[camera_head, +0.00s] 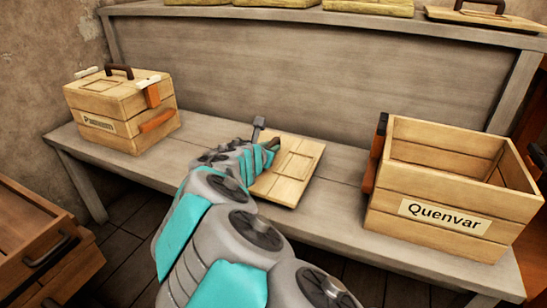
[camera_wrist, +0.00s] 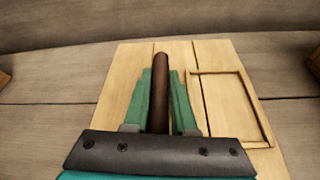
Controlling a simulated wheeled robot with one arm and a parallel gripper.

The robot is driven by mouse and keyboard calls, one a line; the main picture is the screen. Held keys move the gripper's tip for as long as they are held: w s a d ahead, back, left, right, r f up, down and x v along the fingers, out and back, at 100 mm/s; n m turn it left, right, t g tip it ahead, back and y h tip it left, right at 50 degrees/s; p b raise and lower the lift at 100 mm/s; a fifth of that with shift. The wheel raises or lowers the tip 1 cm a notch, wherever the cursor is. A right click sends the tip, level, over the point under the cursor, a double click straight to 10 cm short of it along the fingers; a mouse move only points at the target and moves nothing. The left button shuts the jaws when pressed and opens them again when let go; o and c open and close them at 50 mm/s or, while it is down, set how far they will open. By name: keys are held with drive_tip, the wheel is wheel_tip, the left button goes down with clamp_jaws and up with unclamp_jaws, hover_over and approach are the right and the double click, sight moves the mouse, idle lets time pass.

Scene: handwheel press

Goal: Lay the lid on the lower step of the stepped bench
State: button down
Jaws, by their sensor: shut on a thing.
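The pale wooden lid (camera_head: 300,165) is flat over the middle of the lower step (camera_head: 335,208) of the stepped bench, lying on it or very close above it; I cannot tell for certain. In the wrist view, the lid (camera_wrist: 215,60) shows a square frame and a dark bar handle (camera_wrist: 160,75). My gripper (camera_head: 268,150) is shut on this handle, with a green finger on each side; it also shows in the wrist view (camera_wrist: 160,100). My arm hides the lid's left part in the head view.
An open crate marked Quenvar (camera_head: 425,232) stands right on the lower step. A lidded crate (camera_head: 125,138) stands at its left end. The upper step (camera_head: 290,16) holds several lids. A brown drawer unit (camera_head: 35,235) is at lower left. Bare step lies either side of the lid.

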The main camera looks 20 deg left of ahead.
wheel_tip(320, 180, down, 2)
drive_tip(key=shift+b, duration=0.6)
drive_tip(key=shift+r, duration=0.15)
drive_tip(key=c, duration=0.7)
unclamp_jaws()
